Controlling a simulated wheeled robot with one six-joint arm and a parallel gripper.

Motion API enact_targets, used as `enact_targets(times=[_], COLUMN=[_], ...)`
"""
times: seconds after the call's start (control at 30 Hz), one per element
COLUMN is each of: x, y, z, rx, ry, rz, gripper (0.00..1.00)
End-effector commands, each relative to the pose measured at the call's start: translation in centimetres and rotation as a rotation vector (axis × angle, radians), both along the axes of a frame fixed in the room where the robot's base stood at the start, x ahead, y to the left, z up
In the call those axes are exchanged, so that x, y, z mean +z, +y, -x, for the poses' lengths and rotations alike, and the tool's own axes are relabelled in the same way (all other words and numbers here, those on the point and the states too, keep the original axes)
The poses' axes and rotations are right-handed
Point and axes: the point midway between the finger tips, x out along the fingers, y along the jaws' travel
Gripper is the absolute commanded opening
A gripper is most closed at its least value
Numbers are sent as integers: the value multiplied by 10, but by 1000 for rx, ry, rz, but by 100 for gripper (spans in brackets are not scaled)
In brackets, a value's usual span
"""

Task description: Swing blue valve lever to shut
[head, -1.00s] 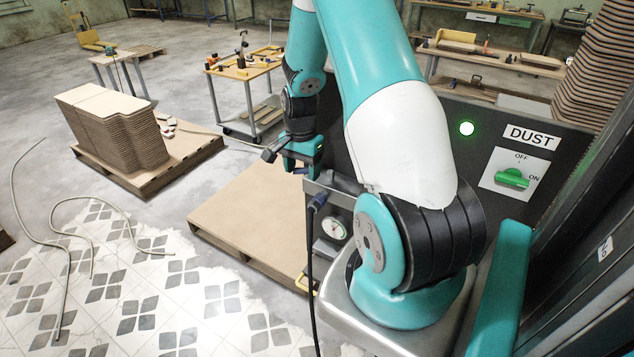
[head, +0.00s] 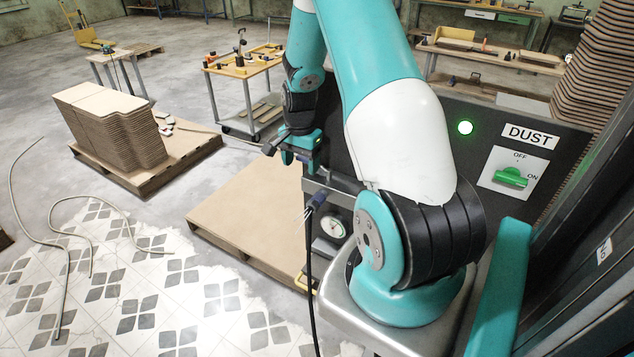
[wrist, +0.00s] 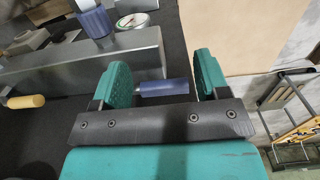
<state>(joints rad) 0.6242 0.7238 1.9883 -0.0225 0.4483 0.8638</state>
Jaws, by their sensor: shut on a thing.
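The blue valve lever (wrist: 163,88) shows in the wrist view as a short blue grip lying crosswise between the two teal fingers of my gripper (wrist: 163,82). My gripper is shut on it. The lever's far end and pivot are hidden behind the finger and the metal bar. In the head view my gripper (head: 300,154) is at the left end of the grey metal bar, and the lever is too small and covered to make out clearly.
A dark panel with a green dust switch (head: 511,178) stands at right. A board-topped pallet (head: 250,215) lies below; stacked boards (head: 110,125) stand at left.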

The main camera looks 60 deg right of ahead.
Motion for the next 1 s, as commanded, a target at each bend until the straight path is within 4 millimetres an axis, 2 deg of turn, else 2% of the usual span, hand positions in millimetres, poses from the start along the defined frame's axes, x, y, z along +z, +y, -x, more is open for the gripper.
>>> enact_targets(times=[0.03,0.17,0.23,0.73,1.0], x=[1,8,16,68,70], y=[-5,-5,-5,-3,-3], z=[0,0,0,0,1], rx=[-9,-10,-11,-6,-6], ry=[-1,-1,-2,3,4], rz=[13,13,14,6,3], gripper=[49,49,45,45,45])
